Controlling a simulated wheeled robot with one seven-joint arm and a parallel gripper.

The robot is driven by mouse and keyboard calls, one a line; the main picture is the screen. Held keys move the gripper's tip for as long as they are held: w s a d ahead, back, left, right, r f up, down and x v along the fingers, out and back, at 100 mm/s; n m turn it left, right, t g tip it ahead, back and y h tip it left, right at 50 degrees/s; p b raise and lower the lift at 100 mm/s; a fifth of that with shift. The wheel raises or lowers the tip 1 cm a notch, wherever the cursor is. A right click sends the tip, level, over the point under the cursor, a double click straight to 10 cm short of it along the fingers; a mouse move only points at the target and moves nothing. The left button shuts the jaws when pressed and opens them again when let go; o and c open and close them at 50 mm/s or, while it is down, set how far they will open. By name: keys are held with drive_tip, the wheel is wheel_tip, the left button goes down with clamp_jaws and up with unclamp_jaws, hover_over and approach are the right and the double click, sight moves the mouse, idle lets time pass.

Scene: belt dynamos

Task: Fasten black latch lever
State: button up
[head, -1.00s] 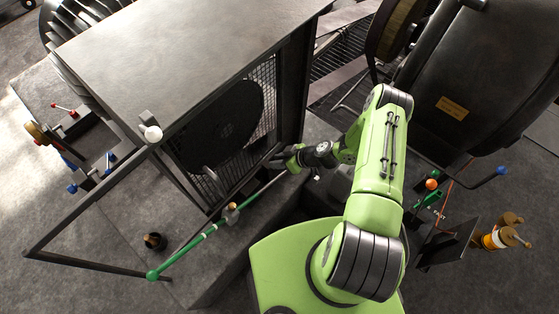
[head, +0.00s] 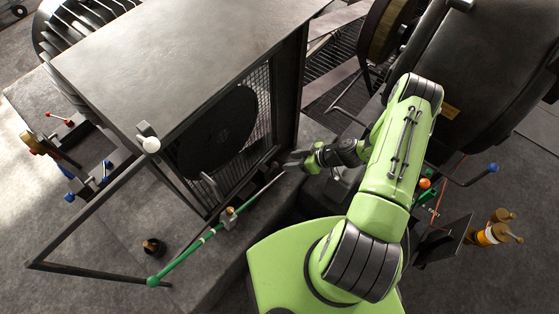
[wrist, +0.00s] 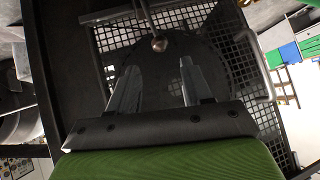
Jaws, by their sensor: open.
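My gripper (head: 290,163) is open in the head view, just right of the mesh-fronted dark cabinet (head: 185,55). In the wrist view its two fingers (wrist: 157,80) stand apart, with nothing held between them. A thin metal rod with a small dark ball end (wrist: 159,45) hangs from the top of that view, beyond the fingertips and roughly between them. Whether this is the black latch lever I cannot tell; no black lever shows clearly in the head view, where my gripper and arm cover part of that area.
A green lever (head: 190,255) slants beside the cabinet near my gripper. A mesh panel (wrist: 115,30) and a dark disc lie behind the fingers in the wrist view, with a curved metal handle (wrist: 258,65) at right. A blue-knobbed lever (head: 493,168) stands right of my arm.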

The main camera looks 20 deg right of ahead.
drive_tip(key=v, duration=0.6)
drive_tip(key=shift+r, duration=0.1)
